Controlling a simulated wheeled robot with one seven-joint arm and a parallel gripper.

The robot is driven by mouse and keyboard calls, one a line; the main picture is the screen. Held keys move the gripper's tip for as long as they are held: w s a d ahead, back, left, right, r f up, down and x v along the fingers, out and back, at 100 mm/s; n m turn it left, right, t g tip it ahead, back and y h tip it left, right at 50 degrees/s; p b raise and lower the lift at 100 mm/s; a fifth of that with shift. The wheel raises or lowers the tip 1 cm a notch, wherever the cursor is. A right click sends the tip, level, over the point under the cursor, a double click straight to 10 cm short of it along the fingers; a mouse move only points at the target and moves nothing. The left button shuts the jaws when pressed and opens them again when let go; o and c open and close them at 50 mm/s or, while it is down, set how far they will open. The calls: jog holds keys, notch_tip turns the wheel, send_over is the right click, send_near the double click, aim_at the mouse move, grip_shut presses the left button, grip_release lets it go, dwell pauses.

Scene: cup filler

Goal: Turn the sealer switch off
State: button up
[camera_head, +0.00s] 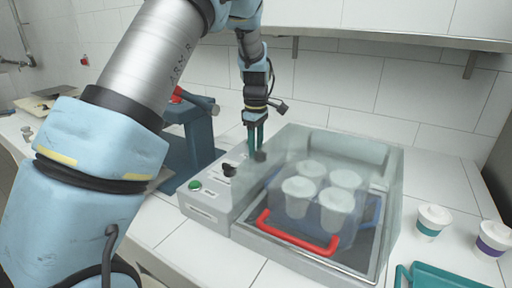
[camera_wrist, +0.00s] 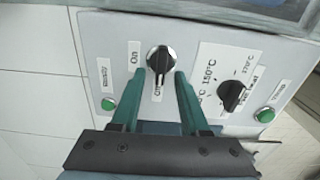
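The sealer switch is a black rotary knob (camera_wrist: 161,60) on the sealer's grey panel, with an "On" label (camera_wrist: 134,54) to its left in the wrist view. A second label (camera_wrist: 158,87) just below it is partly covered by the knob. A white line runs roughly up and down on the knob; which end is the pointer is hard to tell. My gripper (camera_wrist: 158,75) is open, its teal fingers apart on either side of the knob's lower part. Contact is not clear. In the head view my gripper (camera_head: 257,150) points down over the sealer panel (camera_head: 208,207).
A black temperature dial (camera_wrist: 232,95) and green lights (camera_wrist: 108,104) sit beside the switch. The clear sealer cover (camera_head: 380,165) with white cups and a red handle (camera_head: 290,238) stands right of the panel. A blue machine (camera_head: 193,140) stands left. Lidded cups (camera_head: 432,220) stand at right.

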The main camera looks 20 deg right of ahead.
notch_tip(320, 180, up, 11)
jog(key=b, duration=0.2)
jog(key=shift+b, duration=0.3)
jog(key=shift+f, duration=0.1)
dwell(0.4)
